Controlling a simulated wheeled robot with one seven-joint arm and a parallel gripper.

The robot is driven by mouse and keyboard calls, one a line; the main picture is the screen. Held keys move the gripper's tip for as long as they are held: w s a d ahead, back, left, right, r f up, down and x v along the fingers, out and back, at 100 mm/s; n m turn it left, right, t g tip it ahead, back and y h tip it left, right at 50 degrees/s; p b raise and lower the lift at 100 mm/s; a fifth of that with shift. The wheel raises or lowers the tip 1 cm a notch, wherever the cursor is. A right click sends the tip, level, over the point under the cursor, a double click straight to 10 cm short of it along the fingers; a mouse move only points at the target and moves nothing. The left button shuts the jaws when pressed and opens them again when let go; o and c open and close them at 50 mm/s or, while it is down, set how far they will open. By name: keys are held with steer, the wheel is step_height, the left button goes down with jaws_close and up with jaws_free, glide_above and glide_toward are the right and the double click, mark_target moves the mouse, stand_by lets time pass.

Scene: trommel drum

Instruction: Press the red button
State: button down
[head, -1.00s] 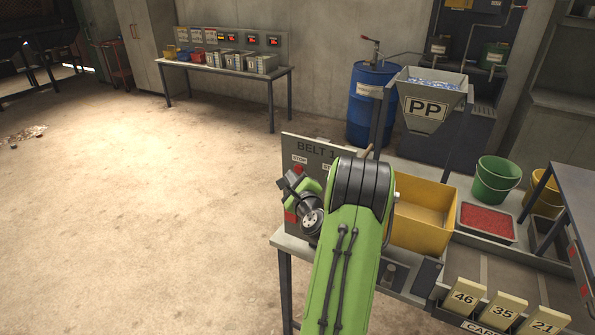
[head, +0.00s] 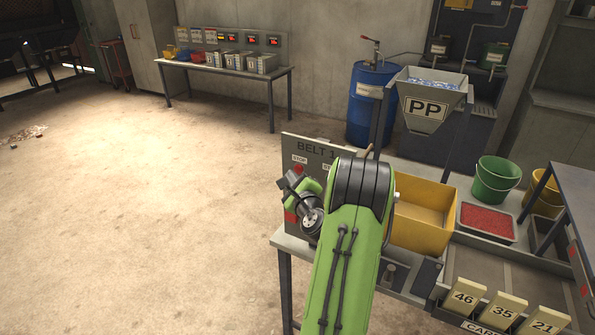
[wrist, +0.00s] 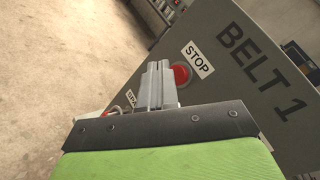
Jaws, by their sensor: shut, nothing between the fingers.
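The round red button (wrist: 181,75) sits on the grey BELT 1 panel (wrist: 229,78), beside the white STOP label (wrist: 198,59). In the head view the panel (head: 318,147) stands upright at the table's left end, and my arm covers part of it. My gripper (wrist: 158,66) is shut and empty. In the wrist view its fingertips appear just left of the button, overlapping its edge; I cannot tell whether they touch it. In the head view the gripper is partly hidden at the panel's left side.
A yellow bin (head: 424,225) stands right of my arm, below the PP hopper (head: 428,105). The floor (head: 130,220) to the left is mostly clear.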

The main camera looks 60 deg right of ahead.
steer(key=shift+d, duration=0.45)
steer(key=shift+d+p, duration=0.4)
steer(key=shift+p, duration=0.05)
stand_by(0.4)
steer(key=shift+a, duration=0.15)
steer(key=shift+a+b, duration=0.5)
steer(key=shift+a, duration=0.2)
steer(key=a, duration=0.1)
steer(key=a+b, duration=0.1)
steer(key=a, duration=0.1)
steer(key=a+b, duration=0.1)
steer(key=a, duration=0.1)
steer(key=shift+s, duration=0.25)
stand_by(0.7)
